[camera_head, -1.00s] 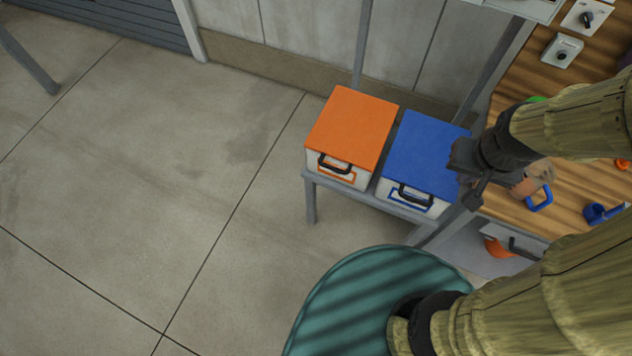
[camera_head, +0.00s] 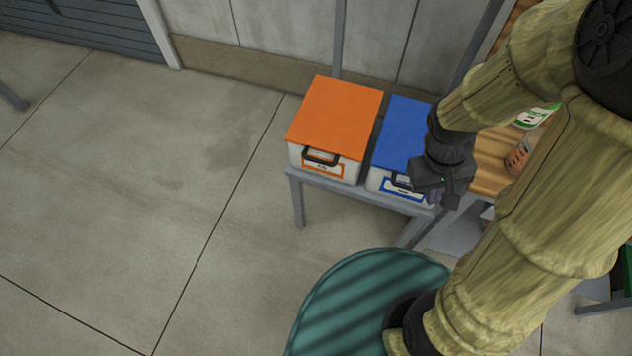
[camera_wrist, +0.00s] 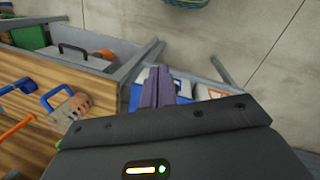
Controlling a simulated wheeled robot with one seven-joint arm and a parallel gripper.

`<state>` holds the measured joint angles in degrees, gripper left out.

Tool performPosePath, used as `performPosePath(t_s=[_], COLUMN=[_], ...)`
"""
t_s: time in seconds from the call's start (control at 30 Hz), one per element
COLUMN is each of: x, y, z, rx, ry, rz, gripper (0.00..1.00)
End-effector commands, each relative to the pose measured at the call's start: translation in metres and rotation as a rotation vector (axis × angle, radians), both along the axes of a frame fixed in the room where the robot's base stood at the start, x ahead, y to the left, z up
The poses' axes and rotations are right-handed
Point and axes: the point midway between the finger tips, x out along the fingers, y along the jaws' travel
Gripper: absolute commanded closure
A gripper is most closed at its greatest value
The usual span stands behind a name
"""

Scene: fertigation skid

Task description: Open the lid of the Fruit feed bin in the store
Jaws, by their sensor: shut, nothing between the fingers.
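Two white bins stand side by side on a grey stand. One has an orange lid (camera_head: 335,117) and the other a blue lid (camera_head: 401,133). Both lids are down, and each bin has a dark handle at its front, the orange one's (camera_head: 321,158) in clear view. The labels are too small to read, so I cannot tell which is the Fruit bin. My gripper (camera_head: 434,197) is shut and empty, at the front right of the blue-lidded bin, partly covering it. In the wrist view its closed purple fingers (camera_wrist: 157,87) overlap the blue lid (camera_wrist: 185,90); contact cannot be told.
A wooden bench (camera_head: 490,160) stands right of the bins, partly hidden by my arm. A blue-handled tool (camera_wrist: 65,100) lies on it in the wrist view. A grey post (camera_head: 340,40) rises behind the bins. The concrete floor (camera_head: 140,200) to the left is clear.

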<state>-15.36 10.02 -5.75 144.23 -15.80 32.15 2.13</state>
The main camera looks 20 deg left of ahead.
Motion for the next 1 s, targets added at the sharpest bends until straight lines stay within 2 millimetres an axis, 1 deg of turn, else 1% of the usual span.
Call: performPosePath(t_s=[0.03, 0.1, 0.3, 0.47, 0.5, 0.67, 0.87, 1.0], x=[-0.003, -0.007, -0.011, -0.007, -0.005, 0.007, 0.029, 0.047], y=[0.001, -0.001, -0.007, -0.012, -0.013, -0.014, -0.005, 0.010], z=[-0.032, -0.053, -0.109, -0.149, -0.158, -0.191, -0.228, -0.252], rx=[-0.037, -0.091, -0.266, -0.425, -0.468, -0.650, -0.898, -1.083], ry=[0.042, 0.093, 0.219, 0.301, 0.317, 0.371, 0.406, 0.404], rz=[0.052, 0.120, 0.306, 0.454, 0.489, 0.631, 0.802, 0.914], gripper=[1.00, 1.00, 1.00, 1.00, 1.00, 1.00, 1.00, 1.00])
